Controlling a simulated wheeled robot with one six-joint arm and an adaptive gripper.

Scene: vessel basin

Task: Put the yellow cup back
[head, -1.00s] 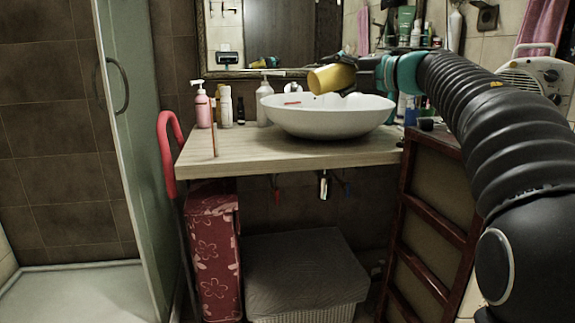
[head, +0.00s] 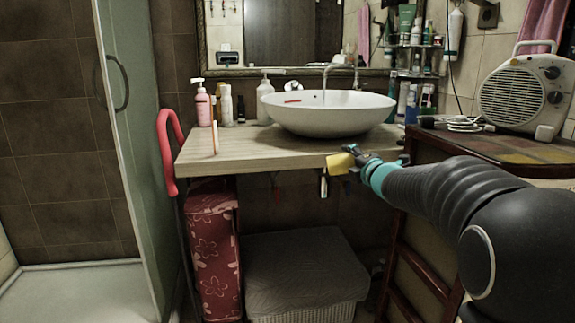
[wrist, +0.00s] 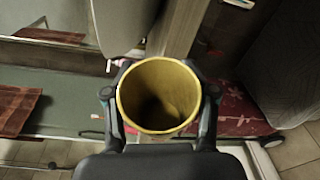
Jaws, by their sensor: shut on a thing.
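The yellow cup (head: 340,163) is held in my gripper (head: 352,156), just in front of or at the counter's front edge, below the basin in the head view. In the wrist view the cup (wrist: 157,96) sits between the two fingers, its open mouth facing the camera; the inside looks empty but is dark. The fingers press on its left and right sides. The white basin (head: 328,122) stands on the wooden counter (head: 250,152), behind and above the cup. The faucet (head: 328,76) stands behind the basin.
A pink pump bottle (head: 203,104) and several other bottles stand at the counter's left, near an upright thin stick (head: 215,138). A heater (head: 523,92) stands on the cabinet at the right. A lidded basket (head: 300,270) is under the counter. The counter's front left is mostly bare.

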